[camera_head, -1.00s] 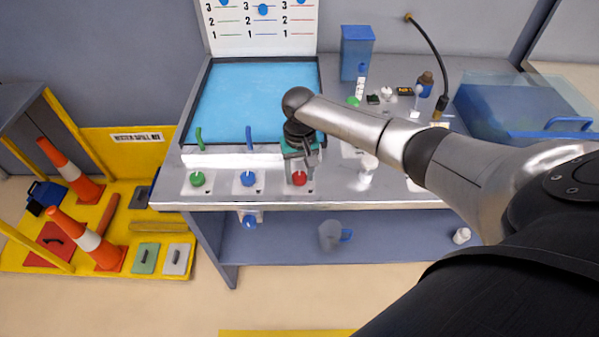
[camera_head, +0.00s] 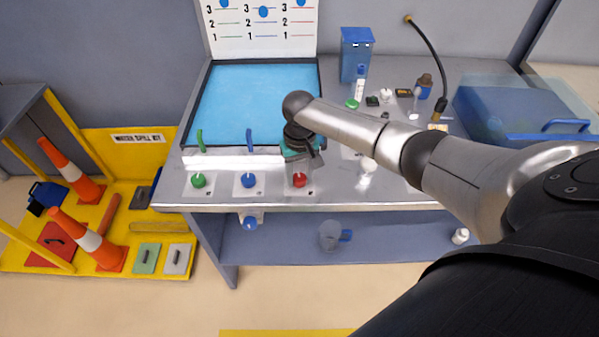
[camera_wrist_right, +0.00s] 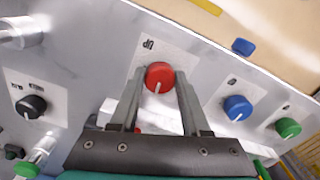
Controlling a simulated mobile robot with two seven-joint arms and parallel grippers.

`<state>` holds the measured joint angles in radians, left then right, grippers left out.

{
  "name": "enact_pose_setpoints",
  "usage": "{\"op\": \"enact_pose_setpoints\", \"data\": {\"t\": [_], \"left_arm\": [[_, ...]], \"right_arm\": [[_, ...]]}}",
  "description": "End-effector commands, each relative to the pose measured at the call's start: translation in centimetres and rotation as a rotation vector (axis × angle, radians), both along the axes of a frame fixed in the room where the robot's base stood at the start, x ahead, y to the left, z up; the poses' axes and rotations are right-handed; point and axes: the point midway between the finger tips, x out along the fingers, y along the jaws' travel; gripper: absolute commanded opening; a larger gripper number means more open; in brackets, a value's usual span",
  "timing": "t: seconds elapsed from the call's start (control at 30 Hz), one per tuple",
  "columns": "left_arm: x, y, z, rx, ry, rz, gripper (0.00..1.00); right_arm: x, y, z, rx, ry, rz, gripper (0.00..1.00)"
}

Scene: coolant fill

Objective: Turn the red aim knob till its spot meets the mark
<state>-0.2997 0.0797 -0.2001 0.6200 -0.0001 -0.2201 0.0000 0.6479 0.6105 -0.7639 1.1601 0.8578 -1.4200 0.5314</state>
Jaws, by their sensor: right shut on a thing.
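The red aim knob (camera_head: 299,181) is on the front strip of the grey bench, right of the green and blue knobs. My right gripper (camera_head: 299,168) is over it, pointing down. In the right wrist view the two fingers of this gripper (camera_wrist_right: 160,78) stand on either side of the red knob (camera_wrist_right: 159,72), shut on it. A white line shows on the knob's face. A white board (camera_head: 262,44) at the back carries numbered coloured lines and blue dots; its top is cut off. I cannot tell which spot or mark belongs to this knob. My left gripper is not in view.
The green knob (camera_head: 198,181) and blue knob (camera_head: 248,180) sit close to the left. A blue-floored tray (camera_head: 187,133) lies behind. A black knob (camera_wrist_right: 33,106) shows in the right wrist view. Small bottles and a blue box (camera_head: 355,52) stand at the back right.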

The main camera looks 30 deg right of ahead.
Motion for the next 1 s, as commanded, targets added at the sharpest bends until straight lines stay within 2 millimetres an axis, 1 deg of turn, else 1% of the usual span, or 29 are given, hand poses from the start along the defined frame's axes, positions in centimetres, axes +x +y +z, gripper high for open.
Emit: {"op": "enact_pose_setpoints", "data": {"t": [0.03,0.2,0.6,0.8,1.0], "left_arm": [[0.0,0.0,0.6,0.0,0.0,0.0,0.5],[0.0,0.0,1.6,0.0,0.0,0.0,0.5],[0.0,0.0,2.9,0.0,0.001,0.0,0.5],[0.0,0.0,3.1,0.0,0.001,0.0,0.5],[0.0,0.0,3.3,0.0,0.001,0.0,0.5]], "right_arm": [[0.0,0.0,0.3,0.001,0.001,0.032,0.0],[0.0,0.0,0.3,0.001,0.001,0.172,0.0],[0.1,0.0,0.2,0.001,-0.001,0.489,0.0],[0.1,-0.1,0.1,0.001,-0.002,0.593,0.0],[0.1,-0.1,0.1,0.0,-0.003,0.649,0.0]]}}
